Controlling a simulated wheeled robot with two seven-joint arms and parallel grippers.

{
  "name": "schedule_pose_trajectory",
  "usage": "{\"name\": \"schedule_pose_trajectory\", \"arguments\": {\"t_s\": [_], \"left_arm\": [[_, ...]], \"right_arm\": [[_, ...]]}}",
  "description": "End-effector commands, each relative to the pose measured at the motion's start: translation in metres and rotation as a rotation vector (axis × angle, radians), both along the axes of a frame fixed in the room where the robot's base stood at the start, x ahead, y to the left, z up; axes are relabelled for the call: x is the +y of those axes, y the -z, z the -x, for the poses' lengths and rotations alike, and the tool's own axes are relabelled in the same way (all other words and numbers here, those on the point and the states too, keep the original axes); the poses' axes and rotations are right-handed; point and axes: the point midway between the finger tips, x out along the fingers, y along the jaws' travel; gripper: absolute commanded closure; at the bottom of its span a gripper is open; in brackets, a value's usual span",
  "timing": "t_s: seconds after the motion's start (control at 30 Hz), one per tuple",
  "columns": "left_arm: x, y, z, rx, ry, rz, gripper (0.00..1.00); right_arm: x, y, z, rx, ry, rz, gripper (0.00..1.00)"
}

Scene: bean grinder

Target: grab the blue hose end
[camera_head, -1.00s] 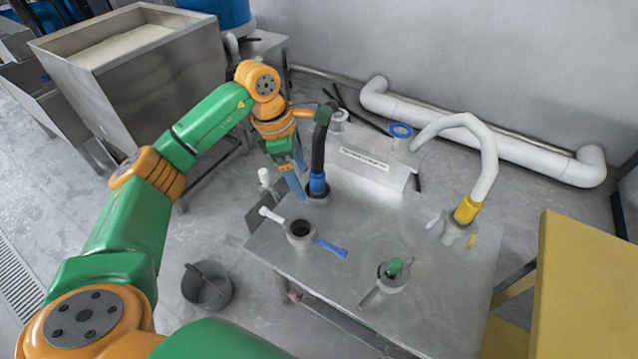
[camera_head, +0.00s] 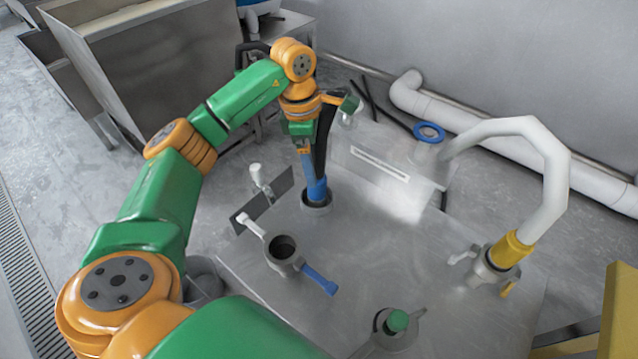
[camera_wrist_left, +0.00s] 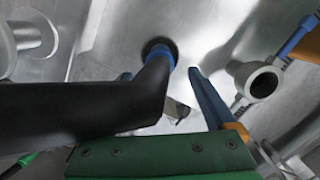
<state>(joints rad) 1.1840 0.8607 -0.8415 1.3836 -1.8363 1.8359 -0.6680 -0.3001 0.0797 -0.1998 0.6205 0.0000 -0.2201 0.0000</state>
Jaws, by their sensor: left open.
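The blue hose end (camera_head: 317,192) is a blue collar at the bottom of a black hose (camera_head: 325,140). It stands in a round socket at the table's back left corner. In the left wrist view, a sliver of the blue hose end (camera_wrist_left: 168,52) shows past the black hose (camera_wrist_left: 90,108), which crosses the picture. My left gripper (camera_head: 308,170) is open and points down right at the hose, just above the collar. One blue finger (camera_wrist_left: 208,98) is on the right of the hose; the other is mostly hidden behind it. I cannot tell whether they touch it.
On the metal table (camera_head: 400,260) stand a dark-holed port (camera_head: 283,249) with white and blue handles, a green-capped valve (camera_head: 397,320) and a white pipe (camera_head: 557,180) with a yellow collar (camera_head: 510,250). A blue ring (camera_head: 429,132) is at the back. A large metal bin (camera_head: 150,60) stands back left.

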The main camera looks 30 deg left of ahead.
Motion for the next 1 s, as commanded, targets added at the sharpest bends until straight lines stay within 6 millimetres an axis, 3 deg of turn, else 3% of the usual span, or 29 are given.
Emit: {"name": "schedule_pose_trajectory", "arguments": {"t_s": [0.03, 0.17, 0.47, 0.73, 1.0], "left_arm": [[0.000, 0.009, 0.000, 0.000, 0.000, 0.000, 0.11], [-0.001, 0.019, -0.001, 0.001, 0.000, 0.000, 0.11], [-0.010, 0.071, -0.004, 0.003, 0.000, 0.001, 0.11], [-0.010, 0.077, -0.005, -0.001, 0.001, -0.001, 0.11], [-0.010, 0.077, -0.005, -0.001, 0.000, 0.000, 0.84]], "right_arm": [[0.000, 0.009, 0.000, 0.001, 0.000, 0.000, 0.50], [0.000, 0.009, 0.000, 0.001, 0.000, 0.000, 0.50], [0.000, 0.008, 0.001, 0.002, 0.000, 0.000, 0.50], [0.000, 0.008, 0.001, 0.001, 0.000, 0.000, 0.50], [0.000, 0.008, 0.001, 0.001, 0.000, 0.000, 0.50]]}}
